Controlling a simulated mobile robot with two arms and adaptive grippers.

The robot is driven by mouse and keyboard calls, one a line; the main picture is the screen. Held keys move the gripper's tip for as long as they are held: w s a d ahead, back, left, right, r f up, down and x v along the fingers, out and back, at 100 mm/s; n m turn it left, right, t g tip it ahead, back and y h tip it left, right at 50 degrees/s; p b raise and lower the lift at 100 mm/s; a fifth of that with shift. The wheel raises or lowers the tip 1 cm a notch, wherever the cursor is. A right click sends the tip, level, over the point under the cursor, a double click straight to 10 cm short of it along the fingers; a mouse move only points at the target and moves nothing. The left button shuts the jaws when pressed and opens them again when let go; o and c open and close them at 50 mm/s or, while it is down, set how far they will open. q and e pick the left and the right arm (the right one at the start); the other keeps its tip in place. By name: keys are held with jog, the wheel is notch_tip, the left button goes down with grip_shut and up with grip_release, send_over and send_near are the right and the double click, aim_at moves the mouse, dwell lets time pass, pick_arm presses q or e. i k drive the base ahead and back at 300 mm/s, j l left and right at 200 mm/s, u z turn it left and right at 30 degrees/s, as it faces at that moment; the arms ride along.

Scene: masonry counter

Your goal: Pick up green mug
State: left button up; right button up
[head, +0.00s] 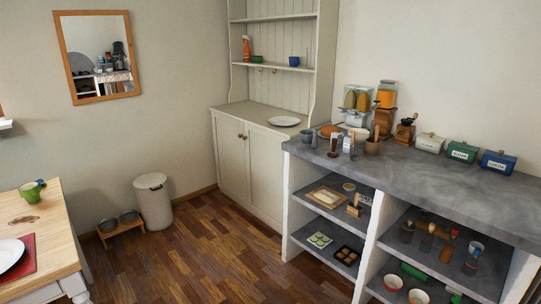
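A green mug (31,191) is at the left edge of the head view, above the pale wooden table (47,219). A dark patch shows on the tabletop below it; I cannot tell whether the mug touches the wood. Neither of my grippers is in view.
A white plate (10,254) lies on a red mat (27,262) on the table. A white bin (153,201) and a bowl stand (121,228) are by the wall. The grey counter (430,176) fills the right. The wooden floor (200,250) between is clear.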

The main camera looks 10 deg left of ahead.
aim_at(30, 192)
jog(key=i+u, duration=0.25)
jog(key=i, duration=0.2)
jog(key=i+u, duration=0.3)
jog(key=i, duration=0.15)
jog(key=i+l+u, duration=0.25)
jog(key=i, duration=0.2)
